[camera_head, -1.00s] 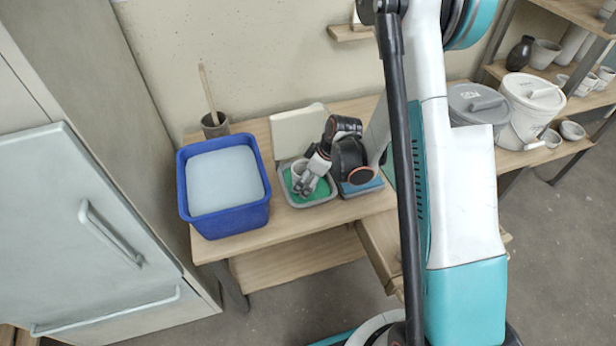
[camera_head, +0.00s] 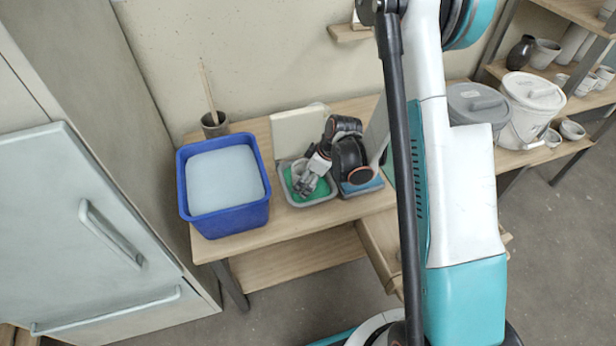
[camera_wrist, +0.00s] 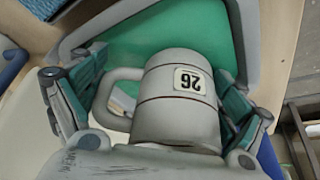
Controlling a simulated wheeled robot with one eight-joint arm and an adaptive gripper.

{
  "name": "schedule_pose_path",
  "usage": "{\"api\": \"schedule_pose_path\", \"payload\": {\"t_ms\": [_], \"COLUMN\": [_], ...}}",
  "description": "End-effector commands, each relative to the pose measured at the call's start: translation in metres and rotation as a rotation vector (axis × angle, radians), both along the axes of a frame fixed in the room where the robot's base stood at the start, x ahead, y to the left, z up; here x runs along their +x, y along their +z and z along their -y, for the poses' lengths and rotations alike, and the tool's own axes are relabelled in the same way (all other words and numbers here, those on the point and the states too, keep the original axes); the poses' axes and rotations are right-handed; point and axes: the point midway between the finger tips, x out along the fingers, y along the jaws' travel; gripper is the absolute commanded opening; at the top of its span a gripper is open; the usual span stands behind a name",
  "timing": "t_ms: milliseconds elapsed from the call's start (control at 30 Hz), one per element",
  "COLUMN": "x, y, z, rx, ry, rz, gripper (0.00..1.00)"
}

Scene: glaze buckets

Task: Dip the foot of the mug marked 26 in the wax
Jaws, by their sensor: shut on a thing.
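The mug marked 26 (camera_wrist: 178,110) is grey-white with thin dark bands. Its label reads upside down in the wrist view, and its handle points left. My gripper (camera_wrist: 165,85) is shut on it, one finger at each side, the left one by the handle. The mug's foot end faces a green surface (camera_wrist: 150,38) inside a grey tray (camera_wrist: 262,20). In the head view my gripper (camera_head: 305,183) holds the mug over this tray (camera_head: 312,203), where the green (camera_head: 325,189) shows around it. I cannot tell whether the foot touches the green.
A blue tub (camera_head: 232,221) with pale contents stands left of the tray. A tray with a blue pad (camera_head: 362,187) is close on the right. A cream block (camera_head: 297,127) stands behind, and a dark pot with a stick (camera_head: 215,125) stands behind the tub.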

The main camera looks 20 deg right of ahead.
Motion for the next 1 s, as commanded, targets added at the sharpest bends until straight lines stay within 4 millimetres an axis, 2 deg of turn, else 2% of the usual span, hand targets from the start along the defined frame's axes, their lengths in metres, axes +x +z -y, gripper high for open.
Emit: {"api": "schedule_pose_path", "payload": {"t_ms": [367, 700, 1000], "x": [0.0, 0.0, 0.0], "y": [0.003, 0.028, 0.028], "z": [0.0, 0.0, 0.0], "rx": [0.0, 0.0, 0.0], "ry": [0.0, 0.0, 0.0], "rz": [0.0, 0.0, 0.0], "gripper": [0.57, 0.57, 0.57]}}
